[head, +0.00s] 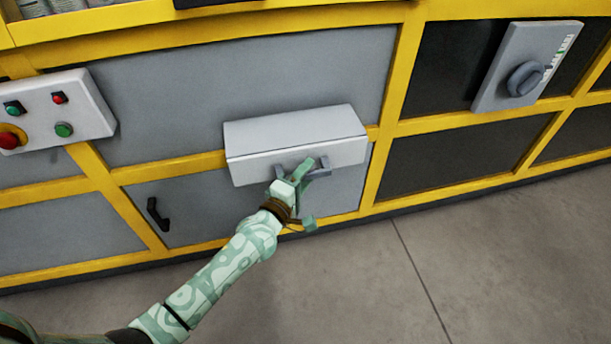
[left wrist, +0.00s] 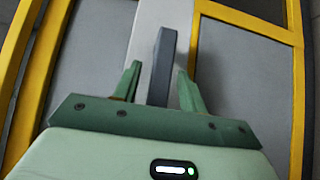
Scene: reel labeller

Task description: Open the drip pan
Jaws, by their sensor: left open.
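The drip pan (head: 295,145) is a pale grey box-shaped front on the yellow-framed machine, in the middle of the head view. A grey bar handle (head: 322,173) sits on its front face, partly covered by my gripper. My left gripper (head: 306,186) is at this handle. In the left wrist view the dark grey handle (left wrist: 164,60) stands between the two green fingers, with a visible gap at least on the right side. The fingers are open. The pan's pale face (left wrist: 146,35) shows behind the handle. My right gripper is not in view.
A control box (head: 55,110) with red and green buttons is at the left. A black door handle (head: 157,214) is on a grey panel below the pan's left. A rotary switch (head: 524,78) is at the upper right. The concrete floor (head: 470,260) in front is clear.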

